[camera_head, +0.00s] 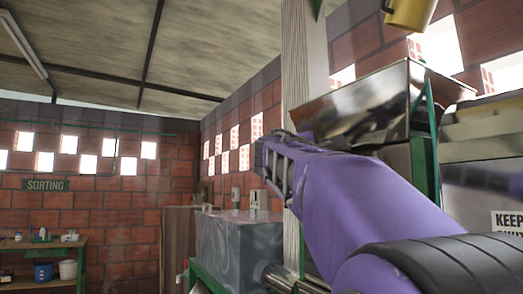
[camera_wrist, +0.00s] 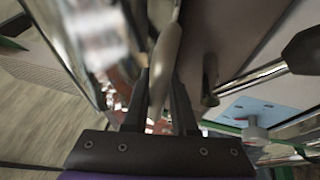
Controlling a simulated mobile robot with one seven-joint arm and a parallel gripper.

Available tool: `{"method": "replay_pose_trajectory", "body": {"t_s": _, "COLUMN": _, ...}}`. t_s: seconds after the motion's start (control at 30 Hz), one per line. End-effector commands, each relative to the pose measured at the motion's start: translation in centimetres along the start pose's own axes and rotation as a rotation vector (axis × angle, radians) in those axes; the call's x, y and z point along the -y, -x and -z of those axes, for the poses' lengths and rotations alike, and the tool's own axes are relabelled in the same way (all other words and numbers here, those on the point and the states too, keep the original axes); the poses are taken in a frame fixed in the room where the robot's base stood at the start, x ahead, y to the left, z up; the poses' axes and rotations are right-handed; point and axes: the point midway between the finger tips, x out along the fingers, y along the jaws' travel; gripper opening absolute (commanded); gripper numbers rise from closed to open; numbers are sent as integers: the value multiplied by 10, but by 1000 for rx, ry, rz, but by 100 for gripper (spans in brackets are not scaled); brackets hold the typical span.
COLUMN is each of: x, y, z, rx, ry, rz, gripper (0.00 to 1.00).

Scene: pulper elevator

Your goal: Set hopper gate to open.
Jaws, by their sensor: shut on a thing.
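A steel hopper (camera_head: 375,100) stands at the upper right in the head view, behind my purple arm. In the wrist view, my gripper (camera_wrist: 160,78) has its two dark fingers closed around a pale, slim handle (camera_wrist: 166,50). The handle runs up between the fingers, and its upper part is blurred. It looks like the hopper gate's handle, but its link to the gate is not clear. In the head view my arm hides the fingers and the handle. I cannot tell how far the gate is open.
A blurred shiny metal surface (camera_wrist: 85,40) is close on the left in the wrist view, and a dark-ended rod (camera_wrist: 300,50) is on the right. A white post (camera_head: 305,60) stands beside the hopper. A grey machine box (camera_head: 228,248) is below. A workbench (camera_head: 35,246) is far left.

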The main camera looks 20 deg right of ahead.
Motion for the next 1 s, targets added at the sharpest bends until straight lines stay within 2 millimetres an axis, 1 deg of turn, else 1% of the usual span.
{"method": "replay_pose_trajectory", "body": {"t_s": 0.03, "x": -10, "y": 1, "z": -2, "rx": -4, "ry": -4, "rz": -18, "gripper": 0}}
{"method": "replay_pose_trajectory", "body": {"t_s": 0.3, "x": -10, "y": 4, "z": -1, "rx": -5, "ry": -4, "rz": -19, "gripper": 0}}
{"method": "replay_pose_trajectory", "body": {"t_s": 0.37, "x": -11, "y": 12, "z": 3, "rx": -6, "ry": -6, "rz": -20, "gripper": 0}}
{"method": "replay_pose_trajectory", "body": {"t_s": 0.53, "x": -16, "y": 43, "z": 16, "rx": -9, "ry": -7, "rz": -19, "gripper": 0}}
{"method": "replay_pose_trajectory", "body": {"t_s": 0.6, "x": -19, "y": 53, "z": 20, "rx": -8, "ry": -6, "rz": -18, "gripper": 0}}
{"method": "replay_pose_trajectory", "body": {"t_s": 0.67, "x": -21, "y": 58, "z": 22, "rx": -8, "ry": -6, "rz": -18, "gripper": 0}}
{"method": "replay_pose_trajectory", "body": {"t_s": 0.73, "x": -22, "y": 60, "z": 23, "rx": -7, "ry": -6, "rz": -17, "gripper": 0}}
{"method": "replay_pose_trajectory", "body": {"t_s": 0.97, "x": -22, "y": 61, "z": 23, "rx": -7, "ry": -6, "rz": -18, "gripper": 0}}
{"method": "replay_pose_trajectory", "body": {"t_s": 1.0, "x": -22, "y": 61, "z": 23, "rx": -8, "ry": -6, "rz": -18, "gripper": 29}}
